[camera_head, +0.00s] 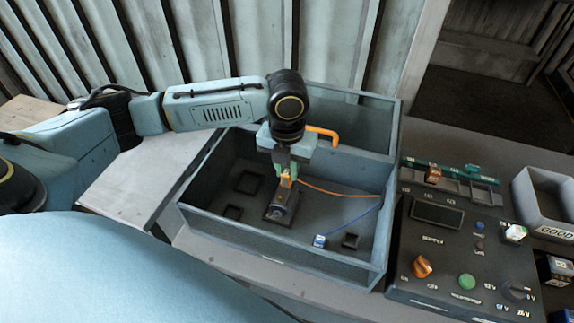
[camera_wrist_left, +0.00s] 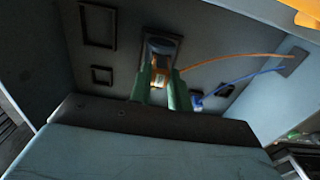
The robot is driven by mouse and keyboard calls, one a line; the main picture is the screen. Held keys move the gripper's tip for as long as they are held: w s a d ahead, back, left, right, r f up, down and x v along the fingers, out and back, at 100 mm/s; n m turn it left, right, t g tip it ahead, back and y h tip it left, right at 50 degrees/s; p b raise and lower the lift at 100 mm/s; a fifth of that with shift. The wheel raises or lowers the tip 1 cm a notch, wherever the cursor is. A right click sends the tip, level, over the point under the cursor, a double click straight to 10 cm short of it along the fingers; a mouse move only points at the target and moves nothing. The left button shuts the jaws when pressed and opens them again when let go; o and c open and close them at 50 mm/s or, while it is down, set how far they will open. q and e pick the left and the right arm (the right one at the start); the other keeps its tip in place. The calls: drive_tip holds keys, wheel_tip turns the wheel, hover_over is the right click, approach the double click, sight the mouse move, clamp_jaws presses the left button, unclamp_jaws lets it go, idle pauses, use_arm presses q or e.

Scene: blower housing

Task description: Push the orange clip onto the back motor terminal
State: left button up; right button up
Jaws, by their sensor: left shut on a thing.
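My left gripper (camera_head: 287,171) reaches down into the open grey housing (camera_head: 230,229) and is shut on the orange clip (camera_head: 285,181). In the left wrist view the green fingertips (camera_wrist_left: 161,82) stand on both sides of the orange clip (camera_wrist_left: 102,76). The motor (camera_head: 281,206) lies on the housing floor directly below and in front of the clip. The clip is at the motor's back end; I cannot tell whether it touches the terminal, which the fingers hide. An orange wire (camera_head: 340,194) runs from the clip to the right wall. My right gripper is not in view.
A blue-white clip (camera_head: 319,241) on a blue wire (camera_head: 366,213) lies on the floor near the front wall. Square frames (camera_head: 249,182) mark the floor. A control panel (camera_head: 440,250) and a grey bin marked GOOD (camera_head: 555,229) stand right. The housing walls surround my gripper.

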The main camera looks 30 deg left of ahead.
use_arm(q)
drive_tip(key=shift+f, duration=0.2)
drive_tip(key=o, duration=0.9)
drive_tip(key=shift+c, duration=0.2)
wheel_tip(320, 180, up, 13)
drive_tip(key=shift+r+p, duration=0.2)
drive_tip(key=shift+p, duration=0.2)
